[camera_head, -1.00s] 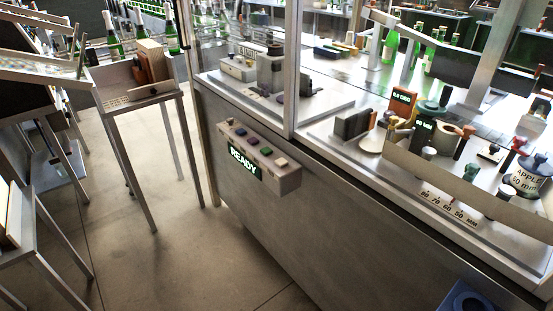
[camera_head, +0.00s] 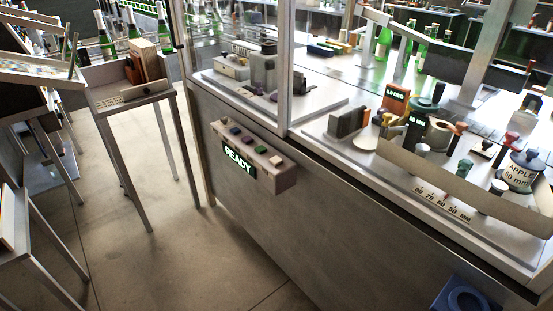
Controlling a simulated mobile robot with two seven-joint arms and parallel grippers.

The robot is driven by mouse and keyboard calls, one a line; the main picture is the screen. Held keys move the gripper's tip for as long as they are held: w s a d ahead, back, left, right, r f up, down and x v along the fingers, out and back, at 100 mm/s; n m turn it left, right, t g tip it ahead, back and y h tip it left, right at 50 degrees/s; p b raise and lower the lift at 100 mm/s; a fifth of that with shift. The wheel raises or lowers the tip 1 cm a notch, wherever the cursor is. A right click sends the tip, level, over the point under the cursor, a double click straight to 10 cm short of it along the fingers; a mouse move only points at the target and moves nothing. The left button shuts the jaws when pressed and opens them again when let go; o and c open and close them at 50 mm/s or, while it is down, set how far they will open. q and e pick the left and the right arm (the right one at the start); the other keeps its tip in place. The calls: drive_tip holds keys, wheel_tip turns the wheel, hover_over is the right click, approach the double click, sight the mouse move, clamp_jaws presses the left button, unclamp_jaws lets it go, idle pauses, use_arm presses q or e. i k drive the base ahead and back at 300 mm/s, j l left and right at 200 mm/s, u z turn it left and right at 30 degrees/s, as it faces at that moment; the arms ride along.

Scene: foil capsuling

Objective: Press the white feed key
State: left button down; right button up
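A grey control box (camera_head: 284,181) is fixed to the front of the metal-clad machine, near the middle of the view. A row of small keys runs along its sloping top. A pale, whitish key (camera_head: 275,160) is at the right end of the row; its exact colour is hard to tell at this size. A green key (camera_head: 247,140) and a dark bluish key (camera_head: 234,130) are further left. A lit sign (camera_head: 238,160) on the box front reads READY. Neither of my grippers is in view, and nothing touches the keys.
A glass-walled machine bench (camera_head: 320,115) with a metal post stands behind the box. A stand (camera_head: 130,92) with a wooden block is at left. Floor before the box is clear.

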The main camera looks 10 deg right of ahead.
sight(275, 160)
drive_tip(key=i+j+z, duration=0.3)
drive_tip(key=i+j, duration=0.15)
drive_tip(key=j, duration=0.2)
drive_tip(key=i+j+z, duration=0.15)
drive_tip(key=j, duration=0.2)
drive_tip(key=i+j+z, duration=0.35)
drive_tip(key=j, duration=0.4)
